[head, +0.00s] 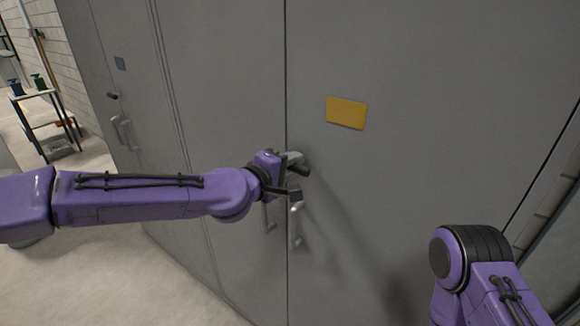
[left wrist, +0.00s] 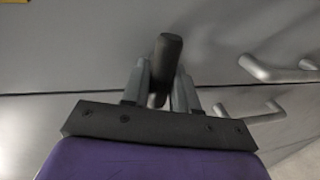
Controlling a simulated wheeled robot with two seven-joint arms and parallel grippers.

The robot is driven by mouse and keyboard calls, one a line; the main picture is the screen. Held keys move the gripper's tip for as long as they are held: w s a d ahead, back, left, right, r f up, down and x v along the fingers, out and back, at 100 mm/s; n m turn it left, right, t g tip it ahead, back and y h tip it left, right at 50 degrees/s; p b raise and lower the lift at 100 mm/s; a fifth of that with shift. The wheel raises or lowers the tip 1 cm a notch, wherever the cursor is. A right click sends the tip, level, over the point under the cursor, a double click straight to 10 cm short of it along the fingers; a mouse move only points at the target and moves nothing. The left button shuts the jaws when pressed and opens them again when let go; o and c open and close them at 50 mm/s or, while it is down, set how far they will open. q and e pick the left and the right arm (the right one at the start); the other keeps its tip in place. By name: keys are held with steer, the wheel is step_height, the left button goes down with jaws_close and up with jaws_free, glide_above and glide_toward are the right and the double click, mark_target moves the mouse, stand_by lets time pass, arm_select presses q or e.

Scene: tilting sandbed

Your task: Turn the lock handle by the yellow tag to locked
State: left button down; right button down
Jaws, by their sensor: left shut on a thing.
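The yellow tag (head: 346,113) is on the right grey door, above and to the right of my left gripper. My left gripper (head: 294,165) is at the door seam, below the tag. In the left wrist view, its two grey fingers (left wrist: 160,88) are shut on a dark lock handle (left wrist: 168,55), one finger on each side. The handle's tip stands out past the fingers, and its base is hidden. In the head view only a small dark end of the handle (head: 304,170) shows beside the fingers. My right arm is at the lower right; its gripper is out of frame.
Two pull handles, one on the left door (head: 269,216) and one on the right door (head: 296,225), hang just below my left gripper. A small shelf table (head: 42,115) stands farther back. The floor at lower left is clear.

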arm_select(q)
steer(key=shift+w+a+r+n, duration=0.1)
steer(key=shift+r+n, duration=0.15)
steer(key=shift+n, duration=0.15)
stand_by(0.3)
steer(key=c, duration=1)
jaws_free()
steer(key=shift+o, duration=0.2)
steer(key=shift+f, duration=0.1)
steer(key=shift+s+a, duration=0.15)
steer(key=shift+s, duration=0.1)
steer(key=b+v, duration=0.2)
steer(key=v, duration=0.8)
steer(key=shift+w+a, duration=0.1)
steer(key=shift+a, duration=0.05)
